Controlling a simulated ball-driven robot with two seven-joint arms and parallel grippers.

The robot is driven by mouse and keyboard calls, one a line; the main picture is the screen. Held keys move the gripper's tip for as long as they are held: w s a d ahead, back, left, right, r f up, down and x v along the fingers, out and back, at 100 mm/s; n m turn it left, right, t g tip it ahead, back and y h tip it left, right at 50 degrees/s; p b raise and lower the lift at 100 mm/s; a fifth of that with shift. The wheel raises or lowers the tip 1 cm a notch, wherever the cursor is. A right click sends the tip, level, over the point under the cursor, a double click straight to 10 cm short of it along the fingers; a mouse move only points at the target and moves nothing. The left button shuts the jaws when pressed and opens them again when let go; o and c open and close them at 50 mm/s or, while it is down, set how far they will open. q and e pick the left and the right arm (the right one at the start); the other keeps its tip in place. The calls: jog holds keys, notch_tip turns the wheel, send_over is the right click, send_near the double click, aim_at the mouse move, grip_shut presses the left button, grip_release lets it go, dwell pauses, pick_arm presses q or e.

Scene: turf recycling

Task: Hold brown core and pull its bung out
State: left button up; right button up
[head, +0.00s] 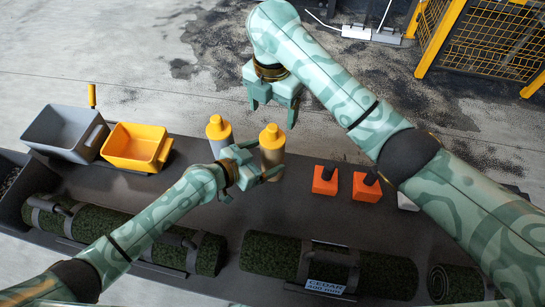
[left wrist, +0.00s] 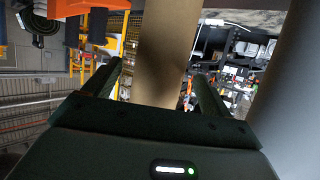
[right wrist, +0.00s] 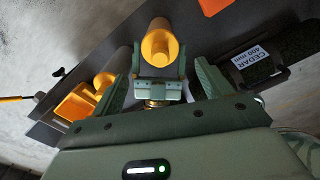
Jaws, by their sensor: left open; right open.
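The brown core (head: 271,158) stands upright on the dark bench, with a yellow bung (head: 272,132) in its top. My left gripper (head: 264,160) is open, with its fingers on either side of the core's body. The brown core (left wrist: 163,45) also shows between those fingers in the left wrist view; contact cannot be told. My right gripper (head: 272,115) is open and points down above and behind the bung. In the right wrist view the bung (right wrist: 160,48) lies ahead between the open fingers, with none of it gripped.
A grey core (head: 219,145) with its own yellow bung stands close on the left. A grey bin (head: 65,130) and yellow bin (head: 135,146) are at far left. Orange blocks (head: 325,180) are on the right. Turf rolls (head: 265,255) line the front.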

pick_arm(q)
jog(key=shift+x, duration=1.95)
jog(key=c, duration=1.4)
jog(key=shift+c, duration=0.3)
pick_arm(e)
jog(key=shift+f, duration=0.1)
jog(key=c, duration=0.4)
jog(key=shift+w+d, duration=0.15)
jog(key=shift+d, duration=0.5)
jog(key=shift+w+d, duration=0.15)
jog(key=shift+d, duration=0.45)
jog(key=shift+c, duration=0.9)
jog(key=m+t+y, duration=0.2)
jog(key=m, duration=1.8)
send_near(273, 127)
jog(key=x, duration=1)
jog(key=shift+w+f, duration=0.1)
jog(key=shift+f, duration=0.05)
